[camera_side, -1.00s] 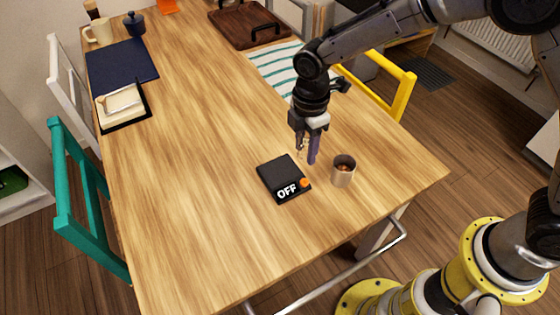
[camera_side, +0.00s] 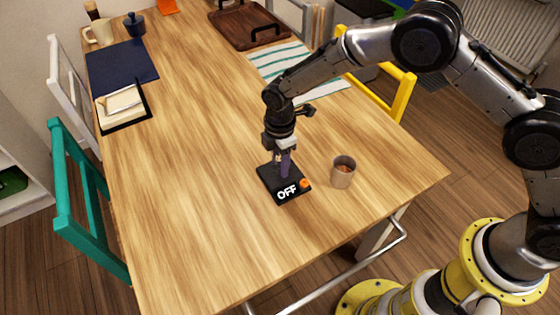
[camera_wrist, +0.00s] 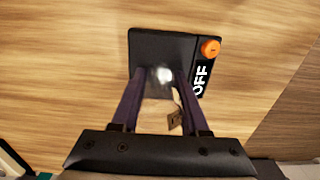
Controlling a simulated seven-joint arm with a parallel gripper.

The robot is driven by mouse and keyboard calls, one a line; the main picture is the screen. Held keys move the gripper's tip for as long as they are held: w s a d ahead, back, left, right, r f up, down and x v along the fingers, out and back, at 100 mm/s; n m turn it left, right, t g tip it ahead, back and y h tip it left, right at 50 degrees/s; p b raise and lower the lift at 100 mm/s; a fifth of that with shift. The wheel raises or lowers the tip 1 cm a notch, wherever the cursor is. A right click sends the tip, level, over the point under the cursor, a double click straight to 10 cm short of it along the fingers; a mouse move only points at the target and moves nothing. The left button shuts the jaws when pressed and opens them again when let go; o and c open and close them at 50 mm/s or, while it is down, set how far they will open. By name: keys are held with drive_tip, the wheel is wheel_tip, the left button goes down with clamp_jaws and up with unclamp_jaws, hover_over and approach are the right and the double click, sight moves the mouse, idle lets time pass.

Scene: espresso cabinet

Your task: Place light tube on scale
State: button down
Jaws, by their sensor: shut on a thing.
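The scale (camera_side: 269,185) is a flat black square with "OFF" in white and an orange knob, lying on the table. It also shows in the wrist view (camera_wrist: 150,45). My gripper (camera_side: 281,174) points down over the scale's middle. In the wrist view, my gripper (camera_wrist: 161,76) is shut on the light tube (camera_wrist: 158,113), a pale thing between the fingers with a small brownish tag-like patch on its right. The tube is mostly hidden by the fingers in the side view. I cannot tell whether its lower end touches the scale.
A grey-beige cup (camera_side: 343,174) with brown contents stands right of the scale. A striped cloth (camera_side: 318,95), a brown tray (camera_side: 236,32) and a dark blue mat (camera_side: 122,66) lie farther back. The table left of the scale is clear.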

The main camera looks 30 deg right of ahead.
drive_tip(key=shift+f, duration=0.1)
drive_tip(key=shift+c, duration=2.1)
unclamp_jaws()
wheel_tip(320, 180, up, 12)
drive_tip(key=shift+r, duration=0.2)
